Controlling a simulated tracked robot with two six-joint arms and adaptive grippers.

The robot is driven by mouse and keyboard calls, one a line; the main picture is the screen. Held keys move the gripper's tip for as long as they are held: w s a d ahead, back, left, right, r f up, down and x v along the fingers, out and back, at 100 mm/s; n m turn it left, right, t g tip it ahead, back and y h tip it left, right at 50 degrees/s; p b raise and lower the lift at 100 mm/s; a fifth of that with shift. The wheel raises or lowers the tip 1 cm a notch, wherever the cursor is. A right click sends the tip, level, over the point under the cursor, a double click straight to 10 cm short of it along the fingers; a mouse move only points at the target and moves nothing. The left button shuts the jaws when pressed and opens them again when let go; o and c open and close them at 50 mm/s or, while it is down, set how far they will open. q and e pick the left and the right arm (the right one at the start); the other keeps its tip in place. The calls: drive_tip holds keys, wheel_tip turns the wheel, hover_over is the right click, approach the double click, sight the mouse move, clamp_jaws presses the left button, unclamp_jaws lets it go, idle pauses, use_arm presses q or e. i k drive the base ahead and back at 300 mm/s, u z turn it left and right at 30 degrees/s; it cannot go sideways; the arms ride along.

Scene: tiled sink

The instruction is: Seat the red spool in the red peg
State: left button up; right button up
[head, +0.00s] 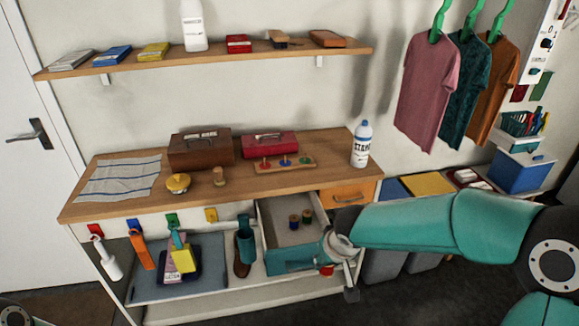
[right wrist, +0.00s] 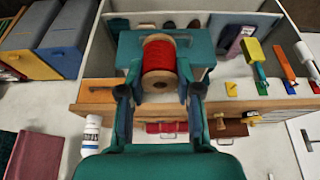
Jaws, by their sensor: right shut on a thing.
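The red spool (head: 327,271) is held low in front of the open drawer in the head view. In the right wrist view, the red spool (right wrist: 165,60) shows red thread and a pale wooden end. My right gripper (right wrist: 160,90) is shut on it, one finger on each side. The red peg (head: 265,163) stands at the left of a wooden peg board (head: 287,168) on the counter, with a blue peg (head: 284,161) and a green peg (head: 304,160). The right gripper is below and right of the board. My left gripper is not visible.
The open drawer (head: 278,207) holds a blue spool (head: 294,222) and a green spool (head: 307,216). A red toolbox (head: 270,145) stands behind the board, a white bottle (head: 362,145) to its right. A wooden stand (head: 219,177) and yellow object (head: 178,183) are to its left.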

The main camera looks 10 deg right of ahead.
sight(265, 165)
drive_tip(key=z, duration=0.1)
drive_tip(key=i, duration=0.95)
